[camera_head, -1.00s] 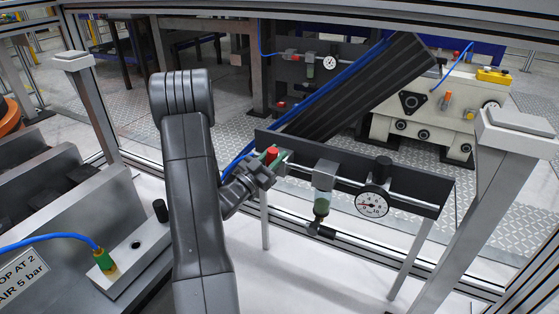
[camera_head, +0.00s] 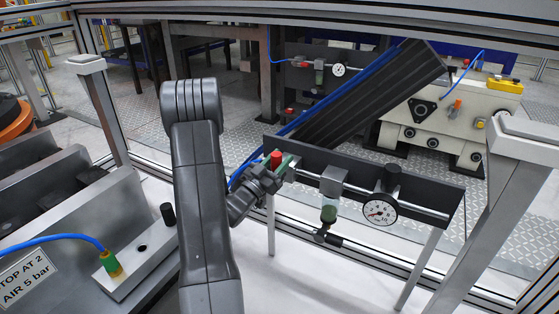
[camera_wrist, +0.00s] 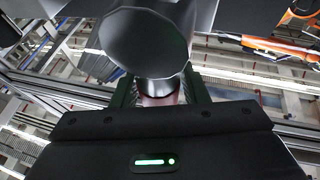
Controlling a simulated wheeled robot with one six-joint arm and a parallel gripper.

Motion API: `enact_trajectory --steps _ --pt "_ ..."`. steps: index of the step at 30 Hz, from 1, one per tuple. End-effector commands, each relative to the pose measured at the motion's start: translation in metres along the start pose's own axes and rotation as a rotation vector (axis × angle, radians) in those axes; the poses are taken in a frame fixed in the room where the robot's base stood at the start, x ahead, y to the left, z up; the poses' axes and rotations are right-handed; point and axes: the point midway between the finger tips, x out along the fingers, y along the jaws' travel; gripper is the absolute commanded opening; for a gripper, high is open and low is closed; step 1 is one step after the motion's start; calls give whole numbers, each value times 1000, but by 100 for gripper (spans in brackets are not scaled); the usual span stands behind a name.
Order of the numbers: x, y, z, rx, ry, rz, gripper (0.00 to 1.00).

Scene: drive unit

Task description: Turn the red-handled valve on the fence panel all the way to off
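The red-handled valve (camera_head: 277,158) is at the left end of the dark fence panel (camera_head: 330,177). My gripper (camera_head: 282,166) is at it, with green-padded fingers beside the red handle. In the wrist view, the green fingers of my gripper (camera_wrist: 160,93) stand on both sides of a pinkish-red part, the handle (camera_wrist: 158,99), and appear shut on it. A large grey metal cylinder (camera_wrist: 147,42) hides much of the valve there. The handle's exact angle is hard to tell. A round white gauge (camera_head: 379,211) hangs on the same panel; its needle is too small to read surely.
A grey regulator with a bowl (camera_head: 333,182) sits right of the valve on the panel's pipe. Metal posts (camera_head: 505,170) and rails frame the cell. A grey fixture with a blue hose (camera_head: 60,238) stands at left. A dark sloping conveyor (camera_head: 370,95) lies behind the panel.

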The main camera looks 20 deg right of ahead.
Motion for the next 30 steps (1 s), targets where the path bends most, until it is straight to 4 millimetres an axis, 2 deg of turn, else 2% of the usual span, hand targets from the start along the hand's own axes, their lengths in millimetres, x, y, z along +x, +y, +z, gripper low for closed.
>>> enact_trajectory --steps 10,14,17,24,30 --pt "-1 0 0 3 0 0 50" --pt "-11 -1 -1 2 -2 -2 50" --pt "-28 -1 -1 1 -2 -4 50" --pt "-84 -1 -1 0 -1 -6 50" --pt "-121 -1 0 0 -1 -4 50"
